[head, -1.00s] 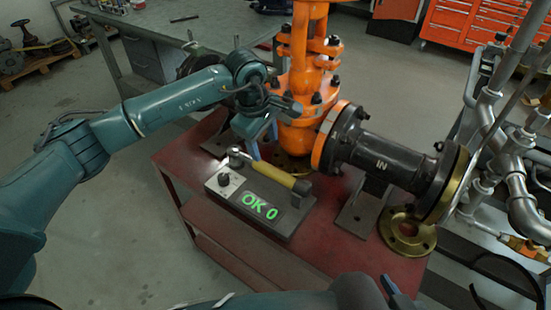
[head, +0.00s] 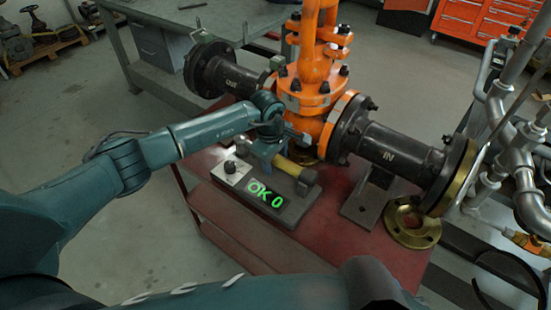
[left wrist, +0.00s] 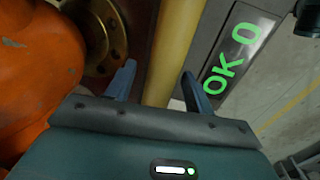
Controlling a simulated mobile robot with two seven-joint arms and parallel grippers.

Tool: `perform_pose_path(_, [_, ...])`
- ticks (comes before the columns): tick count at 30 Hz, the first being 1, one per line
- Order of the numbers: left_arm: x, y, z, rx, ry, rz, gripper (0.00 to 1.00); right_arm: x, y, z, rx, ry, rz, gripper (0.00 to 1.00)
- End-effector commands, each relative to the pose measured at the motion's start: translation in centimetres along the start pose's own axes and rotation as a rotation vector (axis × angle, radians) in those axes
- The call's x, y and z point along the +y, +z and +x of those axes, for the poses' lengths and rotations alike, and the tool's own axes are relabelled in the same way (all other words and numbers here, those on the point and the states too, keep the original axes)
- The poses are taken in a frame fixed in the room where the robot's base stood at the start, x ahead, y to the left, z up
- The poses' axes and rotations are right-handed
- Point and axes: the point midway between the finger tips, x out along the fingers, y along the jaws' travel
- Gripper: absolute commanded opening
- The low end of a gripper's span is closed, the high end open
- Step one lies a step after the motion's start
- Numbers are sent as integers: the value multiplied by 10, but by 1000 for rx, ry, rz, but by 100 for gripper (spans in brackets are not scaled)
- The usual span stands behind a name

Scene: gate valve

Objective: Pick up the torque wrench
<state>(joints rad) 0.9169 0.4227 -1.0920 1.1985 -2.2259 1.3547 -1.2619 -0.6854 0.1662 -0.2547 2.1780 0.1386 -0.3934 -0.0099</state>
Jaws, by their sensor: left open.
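The torque wrench (head: 293,169) has a yellow handle and lies along the far side of a grey tester box (head: 283,213) with a green "OK 0" display. My left gripper (left wrist: 160,85) is open, with one blue finger on each side of the yellow handle (left wrist: 174,45) in the left wrist view. In the head view my left gripper (head: 272,150) is just over the wrench and hides its head end. Whether the fingers touch the handle I cannot tell. My right gripper is not in view.
The box stands on a red cart (head: 220,195). Behind it is an orange gate valve (head: 312,85) with dark flanged pipes (head: 392,146). A brass flange (head: 411,226) lies on the cart at right. Grey pipework (head: 505,130) stands beyond it.

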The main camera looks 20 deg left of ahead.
Motion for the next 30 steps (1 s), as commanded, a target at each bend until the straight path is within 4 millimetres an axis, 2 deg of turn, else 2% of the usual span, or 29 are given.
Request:
perform_pose_path(8, [0,0,3,0,1,0,53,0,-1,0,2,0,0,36])
perform_pose_path(27, [0,0,3,0,1,-1,1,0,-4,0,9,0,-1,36])
perform_pose_path(30, [0,0,3,0,1,-1,0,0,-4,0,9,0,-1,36])
